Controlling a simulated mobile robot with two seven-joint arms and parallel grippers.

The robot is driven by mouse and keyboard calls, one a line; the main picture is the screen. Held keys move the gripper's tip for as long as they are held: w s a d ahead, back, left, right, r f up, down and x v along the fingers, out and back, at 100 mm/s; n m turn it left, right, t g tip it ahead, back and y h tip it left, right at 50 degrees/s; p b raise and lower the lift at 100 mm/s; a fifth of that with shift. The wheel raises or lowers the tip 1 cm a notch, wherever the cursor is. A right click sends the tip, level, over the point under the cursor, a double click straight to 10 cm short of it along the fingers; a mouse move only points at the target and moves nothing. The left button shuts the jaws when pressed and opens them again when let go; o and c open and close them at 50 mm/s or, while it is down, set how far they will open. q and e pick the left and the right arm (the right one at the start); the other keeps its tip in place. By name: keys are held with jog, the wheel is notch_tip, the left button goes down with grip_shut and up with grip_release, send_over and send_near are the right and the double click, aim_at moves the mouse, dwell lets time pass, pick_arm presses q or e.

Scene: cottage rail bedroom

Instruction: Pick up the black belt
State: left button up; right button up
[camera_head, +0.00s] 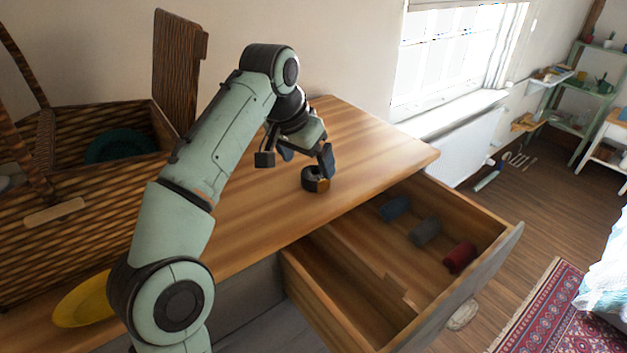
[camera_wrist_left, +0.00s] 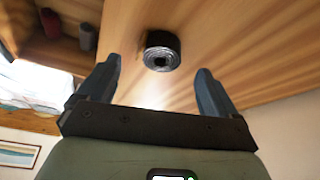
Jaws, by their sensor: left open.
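The black belt (camera_head: 315,179) is rolled into a coil and rests on the wooden dresser top near its front edge. A small brownish patch shows on its side. In the left wrist view the black belt (camera_wrist_left: 162,51) lies ahead of and between the two fingertips, apart from both. My left gripper (camera_head: 305,156) is open and empty, just above and behind the belt in the head view. Its two fingers (camera_wrist_left: 158,82) are spread wide in the left wrist view. My right gripper is not in view.
An open drawer (camera_head: 345,311) below the dresser top holds a blue roll (camera_head: 394,208), a grey roll (camera_head: 426,231) and a red roll (camera_head: 460,257). A wicker basket (camera_head: 70,240) and a yellow plate (camera_head: 84,301) stand at left. The dresser top (camera_head: 365,145) is clear around the belt.

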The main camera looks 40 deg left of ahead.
aim_at(313, 173)
pick_arm(q)
jog(key=b+x, duration=0.1)
jog(key=x, duration=0.3)
jog(key=shift+w+a+f, duration=0.15)
jog(key=shift+w, duration=0.1)
jog(key=shift+f, duration=0.25)
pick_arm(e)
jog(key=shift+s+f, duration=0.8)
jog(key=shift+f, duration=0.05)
pick_arm(q)
jog(key=shift+w, duration=0.1)
jog(key=c, duration=1.2)
jog(key=shift+r, duration=0.1)
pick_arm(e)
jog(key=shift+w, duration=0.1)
